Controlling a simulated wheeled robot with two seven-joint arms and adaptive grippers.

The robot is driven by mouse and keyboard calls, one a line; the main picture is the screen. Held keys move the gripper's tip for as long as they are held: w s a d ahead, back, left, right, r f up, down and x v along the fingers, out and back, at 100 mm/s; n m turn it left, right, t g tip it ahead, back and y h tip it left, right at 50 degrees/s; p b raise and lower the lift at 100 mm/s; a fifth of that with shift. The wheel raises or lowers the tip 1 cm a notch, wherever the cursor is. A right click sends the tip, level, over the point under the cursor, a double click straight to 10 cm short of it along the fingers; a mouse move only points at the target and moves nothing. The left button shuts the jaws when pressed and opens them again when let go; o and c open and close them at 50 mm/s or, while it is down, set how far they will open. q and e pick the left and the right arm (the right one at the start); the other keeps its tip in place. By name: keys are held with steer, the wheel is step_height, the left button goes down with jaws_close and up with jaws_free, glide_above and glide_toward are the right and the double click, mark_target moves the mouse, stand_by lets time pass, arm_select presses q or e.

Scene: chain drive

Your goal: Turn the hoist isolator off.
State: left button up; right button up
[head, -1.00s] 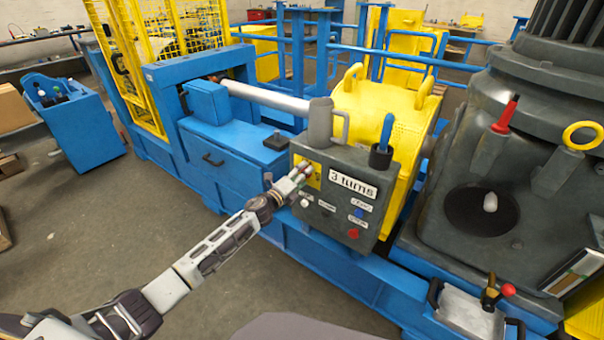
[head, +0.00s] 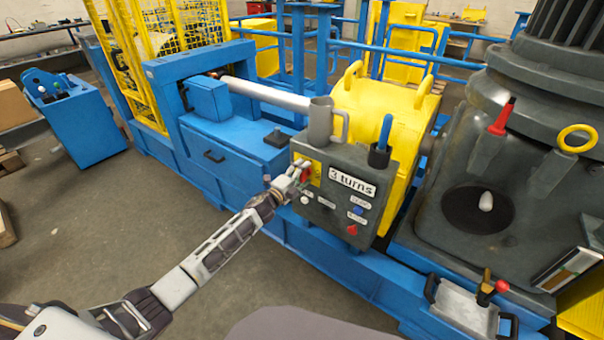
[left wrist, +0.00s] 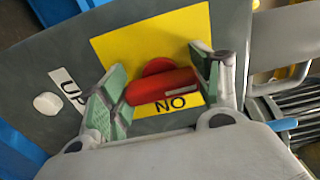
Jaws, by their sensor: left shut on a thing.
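The isolator is a red rotary handle (left wrist: 163,86) on a yellow plate (left wrist: 125,45), on the front of a grey control box (head: 335,210). In the left wrist view the handle lies nearly level, tilted a little, above a label that reads "NO" in this turned view. My left gripper (head: 301,170) is at the box's upper left corner, with its green-padded fingers at both ends of the handle. It is shut on the handle and hides much of it in the head view. My right gripper is not in view.
The box also carries a "3 turns" sign (head: 351,182), a white button (head: 305,200), a blue button (head: 358,210) and a red knob (head: 352,230).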

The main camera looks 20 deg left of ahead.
arm_select(q)
steer(key=o, duration=1)
steer(key=shift+s, duration=0.1)
steer(key=shift+v, duration=5.85)
steer(key=shift+a, duration=0.1)
